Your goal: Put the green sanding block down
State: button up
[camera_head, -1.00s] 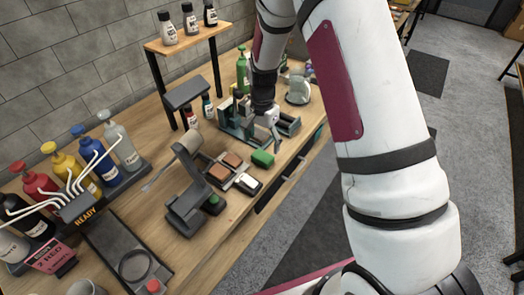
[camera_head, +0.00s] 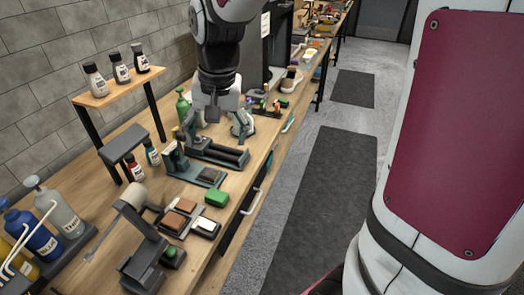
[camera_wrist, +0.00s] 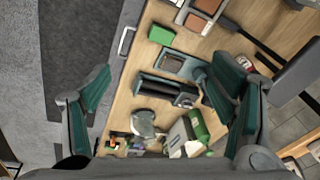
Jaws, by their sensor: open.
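The green sanding block (camera_head: 216,197) lies on the wooden bench near its front edge, beside the tray with brown and white blocks. It also shows in the wrist view (camera_wrist: 161,34), at the top centre, clear of both fingers. My gripper (camera_head: 212,115) hangs above the bench, farther along it than the block. In the wrist view my gripper (camera_wrist: 163,105) has its two green-grey fingers spread wide, with nothing held between them. The block is apart from my gripper.
A dark clamp-like fixture (camera_head: 217,152) stands behind the block. A grey stand (camera_head: 146,255) is nearer the camera. Pump bottles (camera_head: 58,208) are at the left, and a small shelf (camera_head: 118,88) holds dark-capped bottles. The bench's front edge has handles.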

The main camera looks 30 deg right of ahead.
jog(key=s+r+n+t, duration=0.1)
jog(key=s+r+n, duration=0.2)
jog(key=s, duration=0.6)
jog(key=s+r+n+t, duration=0.2)
jog(key=s+r+n, duration=0.1)
jog(key=s, duration=0.6)
jog(key=shift+d+r, duration=0.2)
jog(key=shift+r, duration=0.5)
jog(key=shift+o, duration=0.4)
